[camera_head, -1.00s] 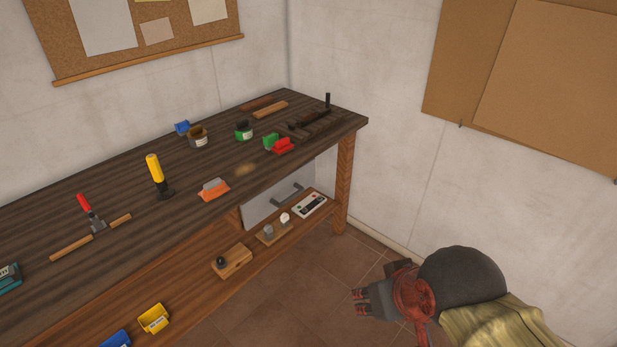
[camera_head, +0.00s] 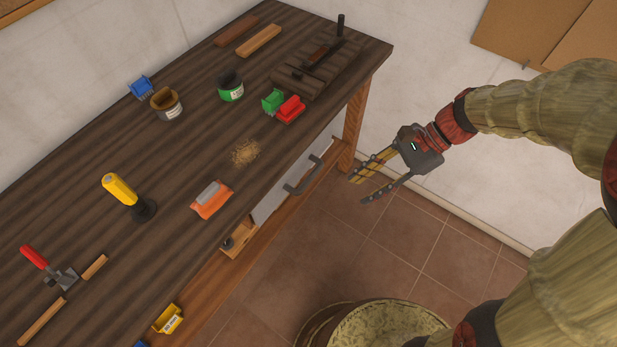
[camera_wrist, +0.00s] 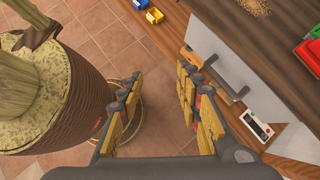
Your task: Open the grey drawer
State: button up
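The grey drawer (camera_head: 268,203) is set under the right part of the dark workbench top, its front facing the open floor. Its dark grey bar handle (camera_head: 303,176) sticks out from the front. The drawer front (camera_wrist: 206,42) and handle (camera_wrist: 228,78) also show in the wrist view, right of the fingers. The drawer looks closed, though the bench top hides part of it. My gripper (camera_head: 366,183) is open and empty, to the right of the handle and apart from it. In the wrist view its two fingers (camera_wrist: 153,105) are spread wide over the floor.
The tiled floor (camera_head: 400,240) is clear.

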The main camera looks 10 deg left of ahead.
aim_at(308, 180)
jog(key=w+a+f+m+g+y+p, duration=0.2)
jog(key=w+a+f+m+y, duration=0.65)
jog(key=f+m, duration=0.3)
jog(key=w+f+m+t+y, duration=0.2)
jog(key=f+m+t, duration=0.1)
jog(key=f+m, duration=0.35)
jog(key=w+f+m+t+y, duration=0.2)
jog(key=f+m+t, duration=0.1)
jog(key=f+m, duration=0.3)
jog(key=shift+n, duration=0.4)
jog(key=shift+s+a, duration=0.15)
jog(key=shift+a, duration=1.9)
jog(key=shift+s+a, duration=0.15)
jog(key=shift+a, duration=1.85)
jog(key=c, duration=0.3)
jog(key=shift+f, duration=0.1)
grip_shut()
